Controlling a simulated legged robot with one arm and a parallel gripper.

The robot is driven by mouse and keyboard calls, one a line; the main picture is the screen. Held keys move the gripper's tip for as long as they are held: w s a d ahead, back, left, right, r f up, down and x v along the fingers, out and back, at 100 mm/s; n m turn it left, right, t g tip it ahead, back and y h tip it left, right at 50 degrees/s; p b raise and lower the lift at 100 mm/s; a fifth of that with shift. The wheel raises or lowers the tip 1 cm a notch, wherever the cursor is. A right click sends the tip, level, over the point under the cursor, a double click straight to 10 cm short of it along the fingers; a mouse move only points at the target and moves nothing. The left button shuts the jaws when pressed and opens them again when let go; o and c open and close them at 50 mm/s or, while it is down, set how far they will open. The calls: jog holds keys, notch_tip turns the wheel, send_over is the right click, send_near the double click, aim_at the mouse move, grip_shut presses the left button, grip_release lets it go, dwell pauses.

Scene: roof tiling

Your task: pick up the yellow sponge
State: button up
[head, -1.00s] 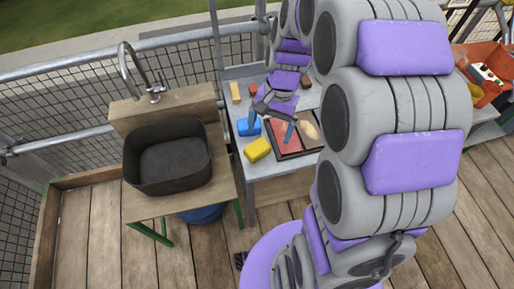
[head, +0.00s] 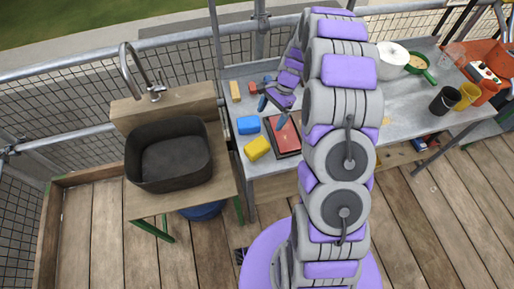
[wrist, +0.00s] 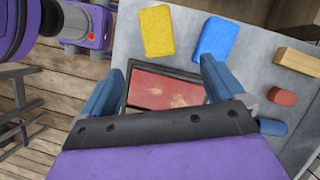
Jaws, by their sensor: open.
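The yellow sponge (head: 257,148) lies on the grey table near its front left corner. It also shows in the wrist view (wrist: 157,32), beyond my fingertips at the top. My gripper (head: 270,110) is open above the table, over the red-and-black tray (head: 290,137). In the wrist view my two blue fingers (wrist: 165,80) stand apart with the tray's red surface between them. The gripper is empty and apart from the sponge.
A blue sponge (head: 248,125) lies just behind the yellow one. A wooden block (head: 235,91) and a small red block (head: 252,88) are farther back. A dark sink basin (head: 170,160) stands to the left. Cups (head: 446,99) and a white roll (head: 392,55) are on the right.

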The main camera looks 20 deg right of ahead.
aim_at(257, 145)
jog(key=b+x, duration=0.1)
jog(key=x, duration=0.4)
jog(key=b+x, duration=0.1)
jog(key=x, duration=0.5)
jog(key=b+x, duration=0.1)
jog(key=x, duration=0.4)
jog(key=shift+s+a+f, duration=0.1)
jog(key=shift+s+a, duration=0.1)
jog(key=shift+s, duration=0.15)
jog(key=shift+c, duration=0.4)
jog(key=c, duration=1)
jog(key=shift+c, duration=0.2)
jog(key=shift+r, duration=0.65)
jog(key=r, duration=0.1)
jog(key=s+r+p, duration=0.1)
jog(key=shift+r, duration=0.3)
jog(key=s+r+p, duration=0.1)
jog(key=s, duration=1.4)
jog(key=shift+p, duration=0.35)
